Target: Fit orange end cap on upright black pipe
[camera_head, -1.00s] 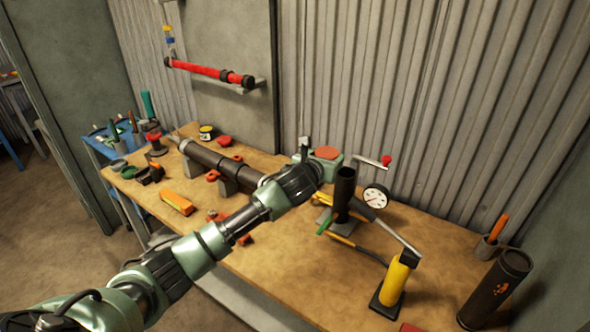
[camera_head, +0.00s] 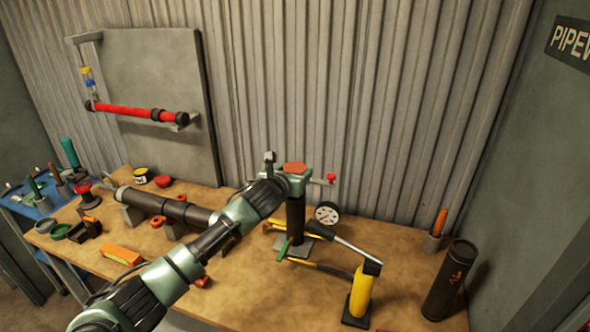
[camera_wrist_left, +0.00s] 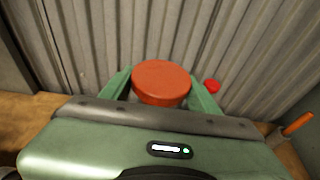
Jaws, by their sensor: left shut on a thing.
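The orange end cap (camera_head: 295,168) is held in my left gripper (camera_head: 294,172), directly over the top of the upright black pipe (camera_head: 296,216). The wrist view shows the cap (camera_wrist_left: 161,83) between the two green fingers of the left gripper (camera_wrist_left: 162,88). The gripper hides the pipe's top rim, so I cannot tell whether the cap touches or sits on it. The pipe stands upright on a grey base plate (camera_head: 292,248). My right gripper is in neither view.
A pressure gauge (camera_head: 327,213) and a yellow hand pump (camera_head: 360,292) stand right of the pipe. A black cylinder (camera_head: 449,280) is at the bench's right end. A horizontal dark pipe (camera_head: 165,205) lies left. The corrugated wall (camera_head: 400,110) is close behind.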

